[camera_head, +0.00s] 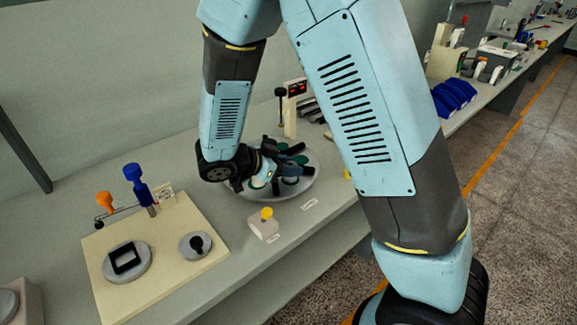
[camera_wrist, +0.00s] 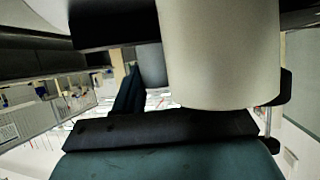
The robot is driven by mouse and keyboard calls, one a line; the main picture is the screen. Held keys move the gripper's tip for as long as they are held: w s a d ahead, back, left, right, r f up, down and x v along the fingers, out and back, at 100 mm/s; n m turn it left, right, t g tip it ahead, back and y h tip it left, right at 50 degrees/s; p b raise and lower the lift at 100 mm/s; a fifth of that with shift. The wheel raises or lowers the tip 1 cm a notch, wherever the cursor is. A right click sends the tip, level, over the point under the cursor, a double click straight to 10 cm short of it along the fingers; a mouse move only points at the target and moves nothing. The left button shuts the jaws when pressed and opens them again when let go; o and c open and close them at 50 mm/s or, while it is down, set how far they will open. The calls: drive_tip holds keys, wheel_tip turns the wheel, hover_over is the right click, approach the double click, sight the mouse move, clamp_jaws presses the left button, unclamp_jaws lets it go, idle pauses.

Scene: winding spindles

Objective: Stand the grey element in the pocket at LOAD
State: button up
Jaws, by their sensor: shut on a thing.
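My gripper (camera_head: 276,170) is low over the round grey turntable (camera_head: 241,195) in the head view, partly hidden by its own wrist. It is shut on a pale grey element (camera_wrist: 222,60), a smooth rounded body that fills the upper middle of the wrist view. The element's lower end is close above a black bar over a dark green rounded part (camera_wrist: 170,165). Dark green parts (camera_head: 299,159) also show around the gripper in the head view. I cannot tell which pocket is at LOAD, nor whether the element touches one.
A small block with a yellow knob (camera_head: 266,214) stands in front of the turntable. A post with a red display (camera_head: 297,88) stands behind it. At left, a cream board (camera_head: 190,267) carries a blue-topped post (camera_head: 138,184) and an orange knob (camera_head: 105,201). The bench front edge is clear.

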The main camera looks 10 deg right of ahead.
drive_tip(key=o, duration=1.1)
drive_tip(key=shift+f, duration=0.1)
drive_tip(key=shift+o, duration=0.2)
drive_tip(key=v, duration=1.2)
drive_tip(key=s+d+r+n+g+y, duration=0.1)
drive_tip(key=d+r+n+g+y, duration=0.15)
drive_tip(key=d+r, duration=0.4)
drive_tip(key=s+d+r+n+g+y, duration=0.2)
drive_tip(key=d+r+y, duration=0.1)
drive_tip(key=d, duration=0.7)
drive_tip(key=s+d+r+n+t+y, duration=0.5)
drive_tip(key=s+d+r+n, duration=0.3)
drive_tip(key=s+d, duration=0.2)
drive_tip(key=shift+n+y, duration=0.35)
drive_tip(key=shift+y, duration=0.1)
